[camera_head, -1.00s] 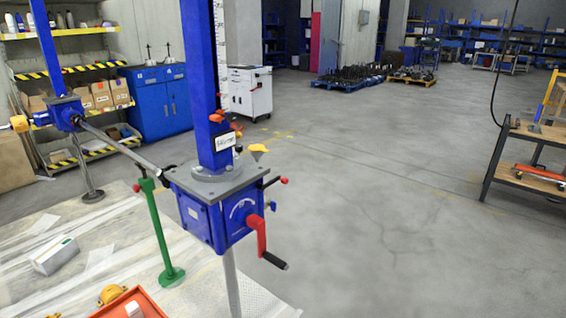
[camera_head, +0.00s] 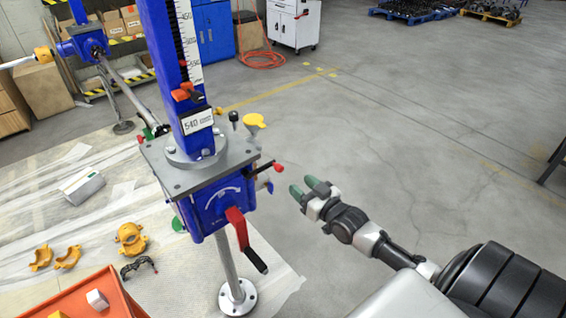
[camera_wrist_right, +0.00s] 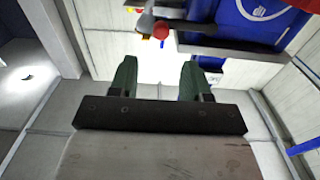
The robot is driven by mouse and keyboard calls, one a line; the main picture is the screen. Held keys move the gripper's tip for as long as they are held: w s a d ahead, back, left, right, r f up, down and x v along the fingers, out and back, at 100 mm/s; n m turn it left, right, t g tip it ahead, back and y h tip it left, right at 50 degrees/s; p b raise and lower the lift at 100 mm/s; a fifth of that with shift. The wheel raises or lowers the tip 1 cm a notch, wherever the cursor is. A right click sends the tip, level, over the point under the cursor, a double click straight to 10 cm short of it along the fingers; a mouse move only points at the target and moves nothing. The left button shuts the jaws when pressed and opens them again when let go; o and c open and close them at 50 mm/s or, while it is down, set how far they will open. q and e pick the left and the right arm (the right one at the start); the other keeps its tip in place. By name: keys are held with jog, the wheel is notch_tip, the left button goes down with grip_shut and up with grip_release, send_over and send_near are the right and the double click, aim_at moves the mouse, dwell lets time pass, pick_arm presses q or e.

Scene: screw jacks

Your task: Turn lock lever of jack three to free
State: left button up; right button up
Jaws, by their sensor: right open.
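The blue screw jack (camera_head: 217,199) stands on a steel post in the middle of the head view. A black lever with a red knob (camera_head: 278,167) sticks out from its right side, just under the top plate. The red crank handle (camera_head: 237,228) with a black grip hangs on its front. My right gripper (camera_head: 309,188) is open and empty, a little right of and below the red knob, apart from it. In the right wrist view, the green fingertips (camera_wrist_right: 157,80) are spread, with a red knob (camera_wrist_right: 161,30) and the blue housing (camera_wrist_right: 250,22) beyond them. My left gripper is out of view.
A second blue jack (camera_head: 85,42) stands at the upper left, joined by a shaft. An orange tray (camera_head: 70,300), yellow clamp parts (camera_head: 130,238) and a white box (camera_head: 82,187) lie at the left.

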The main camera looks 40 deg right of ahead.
aim_at(282, 170)
jog(key=w, duration=0.9)
jog(key=shift+w+a+p, duration=0.25)
jog(key=shift+a+p, duration=0.15)
grip_shut()
